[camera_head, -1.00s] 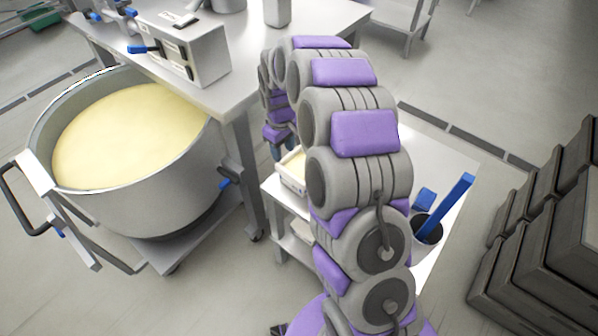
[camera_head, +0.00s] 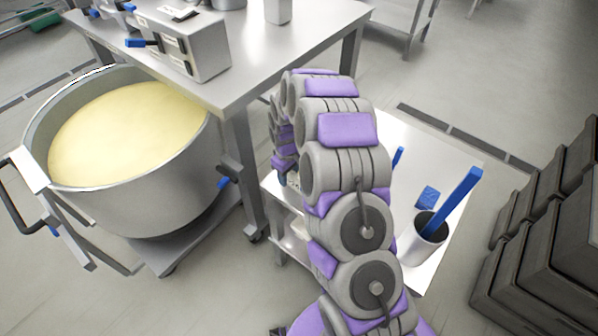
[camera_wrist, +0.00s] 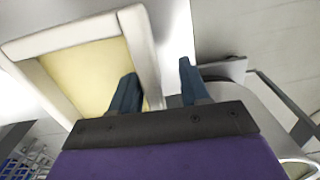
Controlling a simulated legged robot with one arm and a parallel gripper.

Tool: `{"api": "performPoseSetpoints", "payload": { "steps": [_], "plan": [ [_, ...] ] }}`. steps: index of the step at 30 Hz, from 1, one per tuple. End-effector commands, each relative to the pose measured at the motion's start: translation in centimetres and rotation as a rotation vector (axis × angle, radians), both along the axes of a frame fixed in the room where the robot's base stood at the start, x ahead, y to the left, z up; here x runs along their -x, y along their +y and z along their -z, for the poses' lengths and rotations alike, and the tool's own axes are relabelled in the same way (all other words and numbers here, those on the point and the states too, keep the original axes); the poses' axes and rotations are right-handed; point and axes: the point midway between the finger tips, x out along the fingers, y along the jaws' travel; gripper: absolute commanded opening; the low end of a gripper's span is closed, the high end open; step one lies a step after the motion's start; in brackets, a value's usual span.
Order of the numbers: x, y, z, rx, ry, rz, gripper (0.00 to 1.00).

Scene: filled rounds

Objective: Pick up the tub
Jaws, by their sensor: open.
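The tub (camera_wrist: 143,55) has a pale rim and yellow contents. In the wrist view it fills the upper left, with its right wall between my fingers. My gripper (camera_wrist: 158,84) is open, its left blue finger over the yellow contents and its right one outside the wall. I cannot tell whether either finger touches the tub. In the head view my arm hides nearly all of the tub. A blue fingertip of my gripper (camera_head: 283,179) shows at the left edge of the small steel table (camera_head: 440,150).
A metal cup (camera_head: 425,252) with a blue-handled tool and a blue item (camera_head: 428,197) stand on the table's right side. A large vat (camera_head: 150,205) of yellow stuff is at left. A steel bench (camera_head: 285,60) stands behind. Dark crates (camera_head: 545,235) are stacked at right.

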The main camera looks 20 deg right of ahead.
Motion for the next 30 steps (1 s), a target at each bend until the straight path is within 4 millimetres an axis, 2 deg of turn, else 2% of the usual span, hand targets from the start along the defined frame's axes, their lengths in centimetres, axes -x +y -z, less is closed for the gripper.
{"api": "performPoseSetpoints", "payload": {
  "steps": [1, 3, 10, 15, 24, 30],
  "plan": [
    [0.03, -0.20, 0.88, -0.001, 0.002, 0.002, 0.46],
    [0.06, -0.24, 1.41, -0.001, 0.002, 0.001, 0.46],
    [0.10, 0.43, 1.41, 0.005, 0.000, 0.000, 0.46],
    [0.08, 0.72, 1.44, 0.009, 0.000, 0.001, 0.29],
    [0.08, 0.01, 1.41, 0.001, 0.000, 0.001, 0.01],
    [0.07, 0.11, 1.42, 0.002, 0.000, 0.001, 0.00]
  ]
}}
